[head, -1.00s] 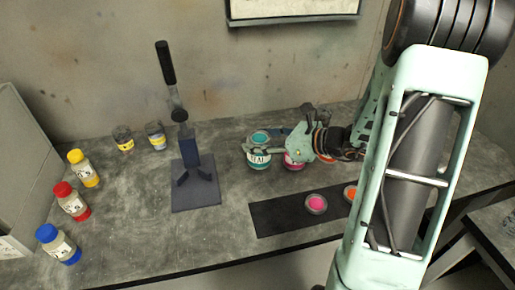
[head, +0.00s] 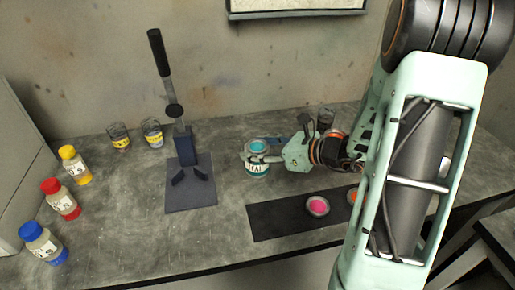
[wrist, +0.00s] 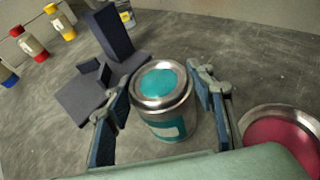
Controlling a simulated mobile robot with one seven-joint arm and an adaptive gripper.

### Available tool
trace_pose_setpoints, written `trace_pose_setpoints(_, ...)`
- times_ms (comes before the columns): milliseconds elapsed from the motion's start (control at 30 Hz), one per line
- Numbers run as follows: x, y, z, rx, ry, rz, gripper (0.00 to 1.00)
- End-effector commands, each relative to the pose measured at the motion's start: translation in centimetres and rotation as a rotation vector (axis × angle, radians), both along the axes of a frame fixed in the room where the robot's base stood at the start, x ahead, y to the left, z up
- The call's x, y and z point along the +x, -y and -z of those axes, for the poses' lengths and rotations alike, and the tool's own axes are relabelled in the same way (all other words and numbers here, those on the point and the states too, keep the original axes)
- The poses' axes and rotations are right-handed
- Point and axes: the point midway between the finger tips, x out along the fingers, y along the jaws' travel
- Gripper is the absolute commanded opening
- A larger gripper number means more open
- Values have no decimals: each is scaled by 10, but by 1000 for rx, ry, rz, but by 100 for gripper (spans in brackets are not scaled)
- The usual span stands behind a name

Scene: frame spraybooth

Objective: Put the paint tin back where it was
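The paint tin (head: 257,170) is a metal tin with a teal top and a teal-and-white label. It stands upright on the grey bench, right of the press; it also shows in the wrist view (wrist: 164,85). My gripper (head: 257,158) is low at the tin, reaching from the right. In the wrist view my gripper (wrist: 160,108) has one finger on each side of the tin, with a narrow gap visible on the left. The fingers look open around it; contact on the right is unclear.
A tin with crimson paint (wrist: 284,140) is close on the right. The dark mat (head: 275,222) in front bears a pink pot (head: 317,205) and an orange one (head: 355,196). The lever press (head: 190,185) stands left. Several capped bottles (head: 60,199) line the left; two glass jars (head: 152,133) stand behind.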

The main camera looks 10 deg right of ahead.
Motion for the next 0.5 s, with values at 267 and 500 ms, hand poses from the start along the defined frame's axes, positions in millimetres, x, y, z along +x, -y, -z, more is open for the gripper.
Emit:
trace_pose_setpoints(267, 0, 0, 0, 0, 0, 0, 67)
trace_pose_setpoints(500, 0, 0, -3, 0, 0, 0, 67)
